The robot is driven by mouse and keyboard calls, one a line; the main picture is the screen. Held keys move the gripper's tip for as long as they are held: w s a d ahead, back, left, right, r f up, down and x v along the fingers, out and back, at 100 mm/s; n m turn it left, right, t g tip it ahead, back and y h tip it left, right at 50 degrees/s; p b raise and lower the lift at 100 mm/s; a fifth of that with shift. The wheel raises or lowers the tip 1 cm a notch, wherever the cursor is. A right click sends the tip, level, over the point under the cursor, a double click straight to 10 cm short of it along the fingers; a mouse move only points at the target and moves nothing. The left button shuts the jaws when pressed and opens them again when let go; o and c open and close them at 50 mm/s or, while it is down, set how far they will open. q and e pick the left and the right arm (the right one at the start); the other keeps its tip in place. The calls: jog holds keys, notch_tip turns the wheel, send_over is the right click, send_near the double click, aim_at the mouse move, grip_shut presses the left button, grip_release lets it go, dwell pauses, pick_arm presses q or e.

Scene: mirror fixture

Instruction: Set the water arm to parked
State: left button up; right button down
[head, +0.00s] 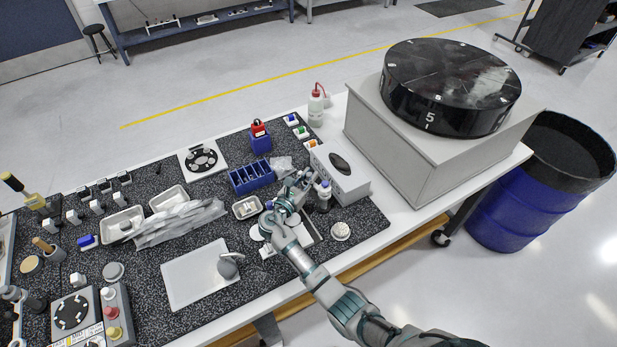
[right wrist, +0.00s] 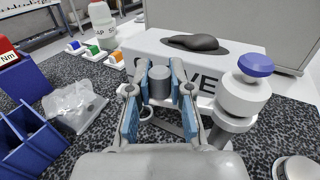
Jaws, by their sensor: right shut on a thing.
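My right gripper (head: 301,180) reaches over the dark speckled mat beside a white box (head: 343,178) with a dark oval on top. In the right wrist view, its blue-padded fingers (right wrist: 160,88) are closed on the sides of a grey cylindrical knob (right wrist: 159,80). I cannot tell surely whether this knob is part of the water arm. A white, blue-capped cylinder (right wrist: 241,97) stands just right of the fingers; it also shows in the head view (head: 324,197). The fingers hide much of what lies below the knob. My left gripper is not in view.
A blue divided bin (head: 251,177) and a clear bag (right wrist: 74,104) lie left of the gripper. A red-capped bottle (head: 316,104) stands behind. A black round drum (head: 450,85) sits on a grey cabinet at right. A white tray (head: 190,275) lies at front left.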

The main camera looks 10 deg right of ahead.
jog(key=c, duration=1.1)
grip_release()
jog(key=shift+w+r, duration=0.1)
jog(key=shift+r, duration=0.05)
jog(key=shift+o, duration=0.3)
jog(key=shift+a, duration=0.1)
jog(key=v, duration=0.7)
jog(key=shift+a, duration=0.3)
